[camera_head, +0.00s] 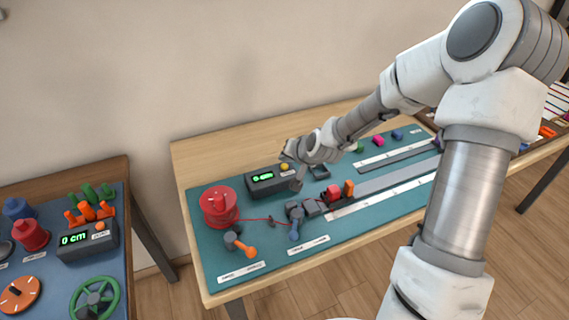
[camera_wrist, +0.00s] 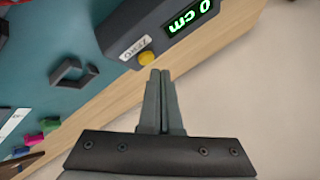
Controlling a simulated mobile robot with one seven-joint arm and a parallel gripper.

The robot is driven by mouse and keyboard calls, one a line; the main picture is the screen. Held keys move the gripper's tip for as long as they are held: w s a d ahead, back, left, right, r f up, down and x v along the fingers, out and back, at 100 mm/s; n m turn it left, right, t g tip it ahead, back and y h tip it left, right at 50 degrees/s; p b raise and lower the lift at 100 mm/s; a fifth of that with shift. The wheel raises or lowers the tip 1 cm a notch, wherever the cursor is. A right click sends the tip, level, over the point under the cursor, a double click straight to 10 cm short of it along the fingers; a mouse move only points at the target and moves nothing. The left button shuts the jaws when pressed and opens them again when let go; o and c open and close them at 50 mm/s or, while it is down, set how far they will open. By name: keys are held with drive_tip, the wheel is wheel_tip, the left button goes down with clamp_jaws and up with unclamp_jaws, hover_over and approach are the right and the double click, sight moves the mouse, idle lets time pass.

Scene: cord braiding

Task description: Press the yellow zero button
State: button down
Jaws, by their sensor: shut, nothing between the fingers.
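The yellow zero button (camera_head: 284,166) sits on the dark display box (camera_head: 262,187) on the work table. In the wrist view the yellow button (camera_wrist: 146,57) stands beside a small label, and the box's green display (camera_wrist: 188,17) reads 0 cm. My gripper (camera_head: 298,186) is at the box's right side in the head view. In the wrist view my gripper's (camera_wrist: 159,74) two fingers are together and empty, with their tips close beside the button. I cannot tell whether they touch it.
A red spool (camera_head: 219,206) stands left of the box, with a red cord running right. An orange-handled lever (camera_head: 240,243) is in front. A second table at left holds another display box (camera_head: 87,240) and a green wheel (camera_head: 95,300).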

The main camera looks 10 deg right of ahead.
wheel_tip(320, 180, up, 5)
drive_tip(key=p, duration=0.4)
idle(0.3)
idle(0.6)
